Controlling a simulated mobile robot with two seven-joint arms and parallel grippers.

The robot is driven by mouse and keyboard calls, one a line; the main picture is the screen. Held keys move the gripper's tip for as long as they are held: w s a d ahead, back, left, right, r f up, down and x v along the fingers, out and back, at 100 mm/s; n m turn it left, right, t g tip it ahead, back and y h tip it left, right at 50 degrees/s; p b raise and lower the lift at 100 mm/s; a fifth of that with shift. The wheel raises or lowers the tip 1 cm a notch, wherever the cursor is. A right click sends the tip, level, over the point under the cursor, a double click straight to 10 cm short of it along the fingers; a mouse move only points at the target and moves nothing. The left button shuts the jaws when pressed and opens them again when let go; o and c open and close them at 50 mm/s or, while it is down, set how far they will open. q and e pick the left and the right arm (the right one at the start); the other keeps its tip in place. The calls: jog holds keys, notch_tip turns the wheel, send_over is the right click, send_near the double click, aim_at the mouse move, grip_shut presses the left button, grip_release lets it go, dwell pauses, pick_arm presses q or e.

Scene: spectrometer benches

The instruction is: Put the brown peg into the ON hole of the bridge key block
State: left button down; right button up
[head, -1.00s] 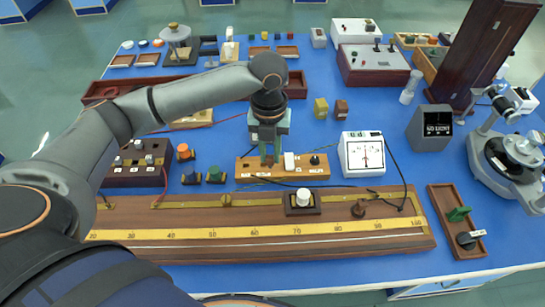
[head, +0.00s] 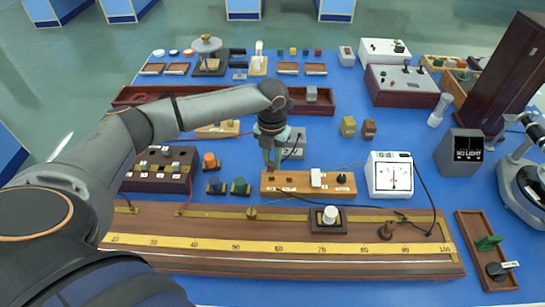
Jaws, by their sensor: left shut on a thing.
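The bridge key block (head: 306,188) is a light wooden bar with a white key (head: 316,177) and a black knob (head: 341,179) toward its right end. Dark hole marks show near its left end; their labels are too small to read. My left gripper (head: 271,162) points down over the block's left end, with its fingers shut. The brown peg is between the fingers and mostly hidden by them. I cannot tell whether its lower end touches the block. My right gripper is not in view.
A long slide-wire board (head: 190,258) with a white-knobbed slider (head: 330,215) lies in front. A white meter (head: 389,178) stands right of the block, with thin wires nearby. A grey box (head: 294,145) is close behind my gripper. Orange, blue and green knobs sit to the left.

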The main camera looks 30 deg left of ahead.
aim_at(272, 170)
pick_arm(q)
jog(key=shift+f+b, duration=1.4)
jog(key=shift+f, duration=0.95)
jog(key=c, duration=0.7)
grip_release()
jog(key=shift+o, duration=0.2)
notch_tip(272, 170, up, 13)
jog(key=shift+f, duration=0.2)
